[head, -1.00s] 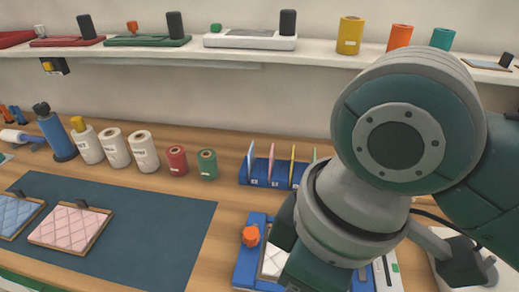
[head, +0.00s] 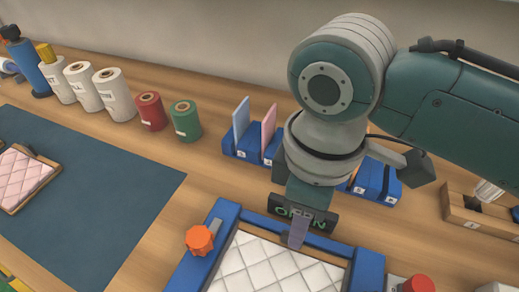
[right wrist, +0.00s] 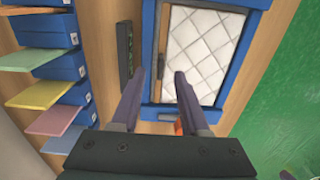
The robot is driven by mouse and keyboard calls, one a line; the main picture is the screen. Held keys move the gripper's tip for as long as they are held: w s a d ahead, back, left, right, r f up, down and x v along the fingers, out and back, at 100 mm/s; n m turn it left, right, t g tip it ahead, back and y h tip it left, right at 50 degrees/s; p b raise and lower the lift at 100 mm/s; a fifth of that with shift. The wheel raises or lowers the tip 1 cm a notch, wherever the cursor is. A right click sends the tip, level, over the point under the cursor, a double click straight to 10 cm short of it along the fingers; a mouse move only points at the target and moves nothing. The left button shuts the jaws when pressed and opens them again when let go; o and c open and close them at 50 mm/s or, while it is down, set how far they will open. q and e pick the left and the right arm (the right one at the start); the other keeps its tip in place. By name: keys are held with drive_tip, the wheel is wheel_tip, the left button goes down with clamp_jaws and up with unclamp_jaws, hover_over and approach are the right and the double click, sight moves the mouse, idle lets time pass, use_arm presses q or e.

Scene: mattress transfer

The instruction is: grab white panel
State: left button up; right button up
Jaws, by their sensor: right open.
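The white quilted panel (head: 275,265) lies flat inside a blue frame (head: 366,270) at the bottom middle of the head view. My right gripper (head: 298,236) hangs over the back edge of the panel, pointing down. In the right wrist view its two fingers (right wrist: 160,72) are spread, with the wooden strip between and beyond their tips and nothing held. Whether the fingers touch the panel I cannot tell. My left gripper is not in view.
An orange knob (head: 199,240) stands on the frame's left side. A blue rack (head: 240,145) with thin coloured sheets and a black "OPEN" sign (head: 330,217) are behind. A dark mat (head: 95,185) with a pink quilted pad (head: 22,175) lies left. Several rolls line the back.

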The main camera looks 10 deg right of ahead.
sight(278, 279)
wheel_tip(278, 279, down, 4)
drive_tip(key=shift+a+f+b, duration=0.1)
drive_tip(key=shift+f+b, duration=0.05)
drive_tip(key=shift+b, duration=0.25)
clamp_jaws()
idle(1.2)
